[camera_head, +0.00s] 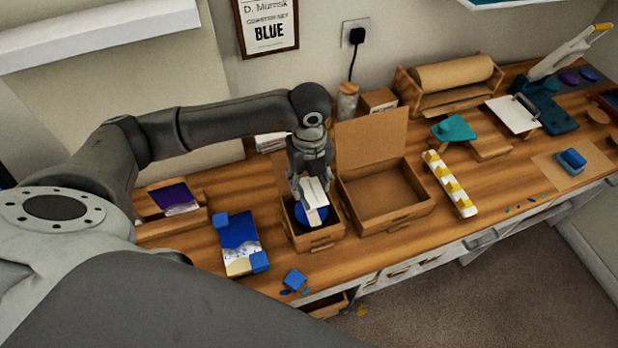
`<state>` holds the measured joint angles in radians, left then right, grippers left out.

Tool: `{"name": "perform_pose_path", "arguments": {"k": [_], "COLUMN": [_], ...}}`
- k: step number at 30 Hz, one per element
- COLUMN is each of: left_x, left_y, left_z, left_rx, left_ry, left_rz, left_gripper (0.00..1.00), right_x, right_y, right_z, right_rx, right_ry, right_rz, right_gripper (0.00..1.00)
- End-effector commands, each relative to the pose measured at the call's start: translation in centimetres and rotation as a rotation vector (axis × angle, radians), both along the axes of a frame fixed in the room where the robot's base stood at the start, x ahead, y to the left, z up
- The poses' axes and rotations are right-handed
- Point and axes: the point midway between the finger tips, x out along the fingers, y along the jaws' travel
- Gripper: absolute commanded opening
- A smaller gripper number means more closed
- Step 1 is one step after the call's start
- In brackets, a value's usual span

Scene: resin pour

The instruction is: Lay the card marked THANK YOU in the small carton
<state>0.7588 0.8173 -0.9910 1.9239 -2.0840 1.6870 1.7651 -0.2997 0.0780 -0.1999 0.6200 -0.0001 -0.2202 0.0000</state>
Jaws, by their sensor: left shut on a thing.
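The small carton (317,239) stands open on the wooden bench, left of a larger open carton. A round blue thing (300,217) lies inside it. My left gripper (312,190) points down over the small carton, shut on a white card (315,193). The card hangs tilted, its lower end at or just inside the carton's opening. I cannot read any print on it, and I cannot tell whether it touches the blue thing. My right gripper is not in view.
The larger open carton (399,217) with its lid raised stands close on the right. A blue and white panel (239,240) lies to the left. A white strip with yellow pieces (463,205) is farther right. A jar (347,100) and a paper roll (450,74) stand behind.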

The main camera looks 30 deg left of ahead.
Motion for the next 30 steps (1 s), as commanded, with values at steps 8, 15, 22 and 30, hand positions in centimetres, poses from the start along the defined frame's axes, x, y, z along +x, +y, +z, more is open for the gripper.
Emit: {"name": "perform_pose_path", "arguments": {"k": [8, 15, 22, 30], "left_x": [0.0, 0.0, 0.0, 0.0], "left_y": [0.0, 0.0, 0.0, 0.0], "left_z": [-2.4, -5.3, -7.6, -8.0], "left_rx": [0.0, 0.0, -0.001, 0.0], "left_ry": [0.001, 0.001, 0.001, 0.0], "left_rz": [-0.003, -0.004, -0.004, -0.004], "left_gripper": [0.41, 0.41, 0.41, 0.41], "right_x": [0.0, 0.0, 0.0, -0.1], "right_y": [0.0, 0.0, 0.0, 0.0], "right_z": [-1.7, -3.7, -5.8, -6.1], "right_rx": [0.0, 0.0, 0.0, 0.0], "right_ry": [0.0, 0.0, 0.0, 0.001], "right_rz": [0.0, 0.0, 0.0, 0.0], "right_gripper": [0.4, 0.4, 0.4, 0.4]}}
